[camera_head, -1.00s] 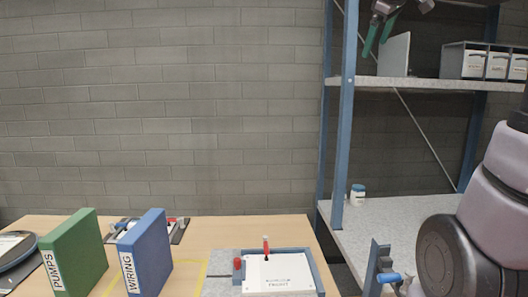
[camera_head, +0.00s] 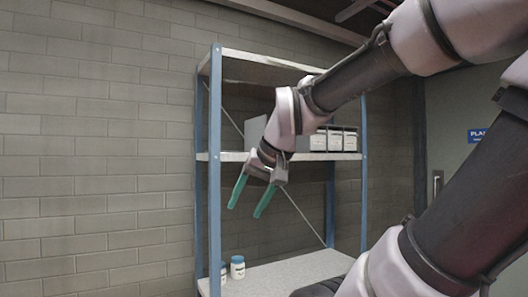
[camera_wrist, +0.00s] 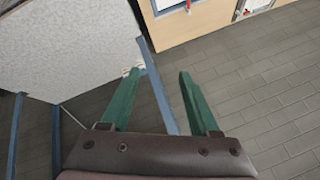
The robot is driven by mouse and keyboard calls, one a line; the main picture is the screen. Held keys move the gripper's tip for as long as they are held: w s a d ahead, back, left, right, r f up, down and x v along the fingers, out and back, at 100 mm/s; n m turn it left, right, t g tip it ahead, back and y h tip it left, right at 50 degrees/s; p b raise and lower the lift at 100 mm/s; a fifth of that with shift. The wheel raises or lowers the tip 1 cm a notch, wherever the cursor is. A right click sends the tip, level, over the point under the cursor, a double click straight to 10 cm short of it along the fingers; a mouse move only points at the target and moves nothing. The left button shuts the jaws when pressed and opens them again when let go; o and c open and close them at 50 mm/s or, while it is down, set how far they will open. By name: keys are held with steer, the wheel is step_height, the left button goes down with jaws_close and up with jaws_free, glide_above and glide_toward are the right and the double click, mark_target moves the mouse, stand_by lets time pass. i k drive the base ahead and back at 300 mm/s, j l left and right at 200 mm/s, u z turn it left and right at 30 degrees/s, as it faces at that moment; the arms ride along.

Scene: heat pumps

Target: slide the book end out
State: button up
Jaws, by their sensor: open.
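The book end (camera_head: 255,129) is a pale grey upright plate on the middle shelf (camera_head: 347,156), left of the white boxes. My wrist hides its right side and lower part in the head view. My gripper (camera_head: 245,211) has two green fingers, spread apart and empty. In the head view it hangs in front of the rack, with its fingertips below the level of the middle shelf. In the wrist view my gripper (camera_wrist: 158,72) points down at the floor and the lower shelf, with nothing between the fingers. The book end is not seen there.
Several white boxes (camera_head: 335,140) stand on the middle shelf. Blue posts (camera_head: 215,180) frame the rack. Two white jars (camera_head: 238,267) stand on the lower shelf (camera_head: 290,270). The wrist view shows a wooden table (camera_wrist: 185,25) at the top and clear floor (camera_wrist: 275,100) at the right.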

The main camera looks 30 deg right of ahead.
mark_target(254, 128)
steer(key=l, duration=1.35)
steer(key=i+l, duration=0.1)
steer(key=l, duration=0.3)
steer(key=u, duration=0.05)
